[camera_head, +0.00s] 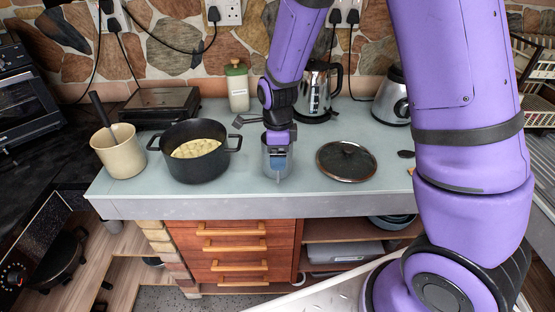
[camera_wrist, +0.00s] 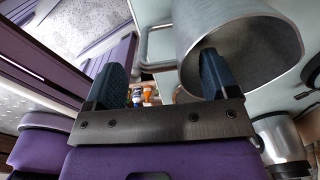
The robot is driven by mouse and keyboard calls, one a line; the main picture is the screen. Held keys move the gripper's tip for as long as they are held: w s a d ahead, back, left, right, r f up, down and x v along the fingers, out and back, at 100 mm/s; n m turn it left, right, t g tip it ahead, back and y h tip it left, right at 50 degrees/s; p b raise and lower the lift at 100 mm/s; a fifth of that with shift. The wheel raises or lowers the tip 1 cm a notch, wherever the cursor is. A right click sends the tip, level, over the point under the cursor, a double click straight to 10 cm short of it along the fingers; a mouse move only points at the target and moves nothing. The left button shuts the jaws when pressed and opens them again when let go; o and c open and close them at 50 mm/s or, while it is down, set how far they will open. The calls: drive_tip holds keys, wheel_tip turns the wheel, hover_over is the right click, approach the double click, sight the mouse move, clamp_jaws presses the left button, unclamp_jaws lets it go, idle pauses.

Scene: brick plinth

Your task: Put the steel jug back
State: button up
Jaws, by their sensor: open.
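The steel jug (camera_head: 289,157) stands upright near the front edge of the grey-green counter (camera_head: 230,197). In the wrist view the jug (camera_wrist: 245,55) shows its wide open mouth, with a squarish handle (camera_wrist: 147,45) at its left. My gripper (camera_head: 278,152) is down at the jug and hides part of it. In the wrist view my gripper (camera_wrist: 162,80) is open. Its right finger overlaps the jug's mouth and seems to reach inside. Its left finger is outside, beyond the handle. I cannot tell whether either finger touches the steel.
A black pot (camera_head: 198,170) with food stands left of the jug, and a glass lid (camera_head: 346,161) lies to its right. Behind are a green-topped jar (camera_head: 237,88) and a kettle (camera_head: 317,92). A beige pot (camera_head: 121,153) and a grill (camera_head: 161,104) are further left.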

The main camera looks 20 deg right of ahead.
wheel_tip(320, 180, up, 9)
idle(0.3)
drive_tip(key=s+d+r+n+t, duration=0.1)
drive_tip(key=s+d+r+n, duration=0.2)
drive_tip(key=s+r+n, duration=0.3)
drive_tip(key=s+d+r+n+t, duration=0.1)
drive_tip(key=s+d+r+n, duration=0.25)
drive_tip(key=r, duration=0.45)
drive_tip(key=s+d+r+n+t, duration=0.1)
drive_tip(key=s+d+r+n, duration=0.1)
drive_tip(key=s+n, duration=0.4)
drive_tip(key=s+d+r+n+t, duration=0.1)
drive_tip(key=s+r+n+t, duration=0.1)
drive_tip(key=s+r+n, duration=0.2)
drive_tip(key=s+n, duration=0.2)
drive_tip(key=s, duration=0.2)
drive_tip(key=shift+d, duration=0.4)
